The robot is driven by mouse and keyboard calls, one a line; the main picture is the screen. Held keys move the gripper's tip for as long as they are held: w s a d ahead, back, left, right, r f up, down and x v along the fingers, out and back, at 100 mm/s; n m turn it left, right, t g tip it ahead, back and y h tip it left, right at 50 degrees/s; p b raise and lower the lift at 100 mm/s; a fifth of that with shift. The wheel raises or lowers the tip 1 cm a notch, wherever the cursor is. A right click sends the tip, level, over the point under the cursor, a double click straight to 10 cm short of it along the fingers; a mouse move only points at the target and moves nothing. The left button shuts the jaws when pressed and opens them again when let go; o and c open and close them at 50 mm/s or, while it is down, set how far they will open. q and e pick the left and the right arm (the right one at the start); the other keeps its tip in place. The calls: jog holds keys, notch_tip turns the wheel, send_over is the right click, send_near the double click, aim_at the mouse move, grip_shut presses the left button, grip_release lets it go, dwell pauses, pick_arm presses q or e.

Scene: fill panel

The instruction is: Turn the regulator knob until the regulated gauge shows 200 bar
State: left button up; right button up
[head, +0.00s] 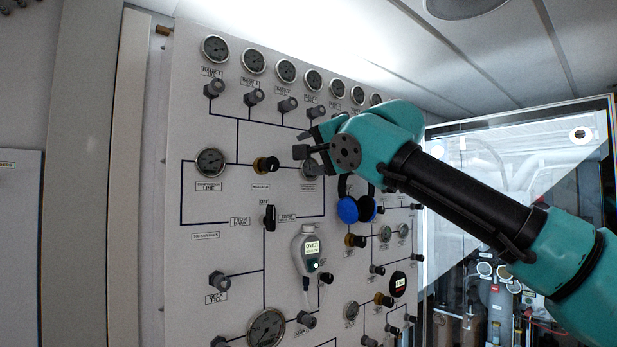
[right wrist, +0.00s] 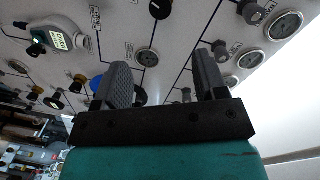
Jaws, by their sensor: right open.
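The regulator knob (head: 267,164), black with a brass-coloured base, sits on the pale panel in the head view, right of the compressor line gauge. A black knob (right wrist: 160,8) at the top edge of the right wrist view appears to be the same one. The gauge to its right (head: 309,168) is partly hidden by my gripper; it also shows in the right wrist view (right wrist: 147,57), its reading too small to tell. My right gripper (head: 307,143) is open and empty, in front of the panel, above and right of the knob and apart from it. My left gripper is not in view.
Blue headphones (head: 356,203) hang below my right gripper. A handheld meter (head: 309,250) with a lit display is mounted lower on the panel. The compressor line gauge (head: 211,162) is left of the knob. Gauges and grey knobs line the panel's top. A glass door (head: 470,180) stands at the right.

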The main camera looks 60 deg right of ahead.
aim_at(273, 165)
jog(key=n, duration=0.8)
jog(key=f+n, duration=0.1)
jog(key=n, duration=0.4)
jog(key=shift+d+f+t, duration=0.1)
jog(key=shift+d+t, duration=0.15)
jog(key=shift+t, duration=0.15)
jog(key=shift+w, duration=0.1)
jog(key=x, duration=1.7)
jog(key=shift+w+d, duration=0.1)
jog(key=shift+w, duration=0.05)
jog(key=c, duration=0.9)
jog(key=shift+m, duration=1)
